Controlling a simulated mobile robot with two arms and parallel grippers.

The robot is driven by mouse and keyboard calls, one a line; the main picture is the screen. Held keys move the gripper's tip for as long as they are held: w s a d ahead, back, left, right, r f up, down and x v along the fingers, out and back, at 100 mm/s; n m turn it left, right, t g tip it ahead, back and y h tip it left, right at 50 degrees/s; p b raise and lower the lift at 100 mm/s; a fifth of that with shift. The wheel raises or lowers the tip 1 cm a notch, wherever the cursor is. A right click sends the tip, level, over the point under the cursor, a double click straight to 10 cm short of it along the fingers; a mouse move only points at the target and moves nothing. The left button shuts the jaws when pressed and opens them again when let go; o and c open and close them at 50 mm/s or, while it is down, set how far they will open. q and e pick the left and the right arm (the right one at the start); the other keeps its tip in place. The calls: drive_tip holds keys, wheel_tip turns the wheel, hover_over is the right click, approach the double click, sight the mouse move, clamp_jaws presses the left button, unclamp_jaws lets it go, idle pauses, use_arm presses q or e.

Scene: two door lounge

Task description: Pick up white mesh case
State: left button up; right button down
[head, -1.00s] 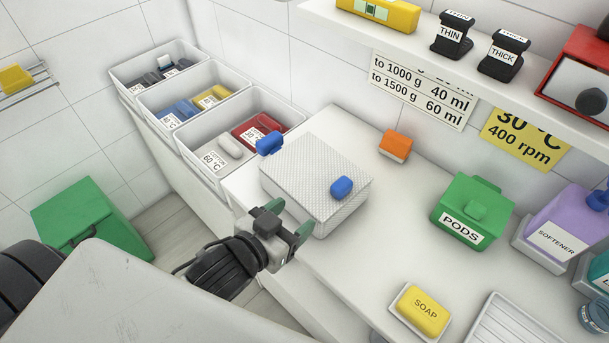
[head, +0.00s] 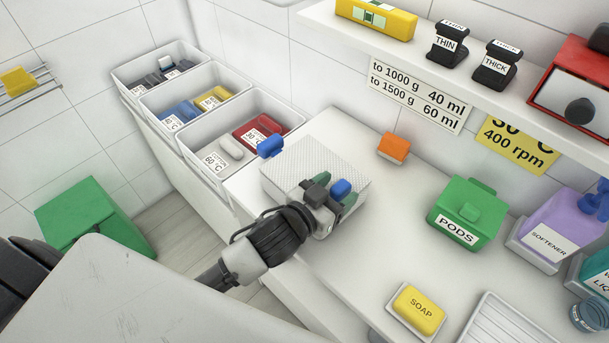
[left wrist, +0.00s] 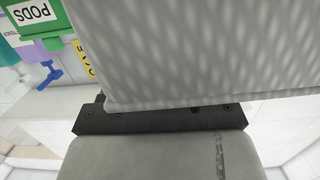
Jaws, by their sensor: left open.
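The white mesh case (head: 312,158) stands on the white counter in the head view. It has one blue tab (head: 271,145) at its far left and another blue tab (head: 341,187) near its front right. My left gripper (head: 335,190) is open, its green-padded fingers around the front blue tab, one at each side. I cannot tell whether they touch it. The gripper hides the case's front corner. In the left wrist view the mesh surface (left wrist: 200,45) fills the upper part, very close, and the fingertips are not clear. My right gripper is not in view.
An orange block (head: 393,147), a green PODS box (head: 466,212), yellow soap (head: 419,309) and a purple softener bottle (head: 556,222) stand to the right. White bins (head: 215,171) with labelled items stand at the left. A shelf (head: 465,72) overhangs the back. Counter between case and PODS box is clear.

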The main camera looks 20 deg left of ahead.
use_arm(q)
drive_tip(key=shift+w+d+f, duration=0.1)
drive_tip(key=shift+w+d, duration=0.05)
drive_tip(key=shift+w, duration=0.15)
clamp_jaws()
drive_tip(key=shift+r, duration=0.2)
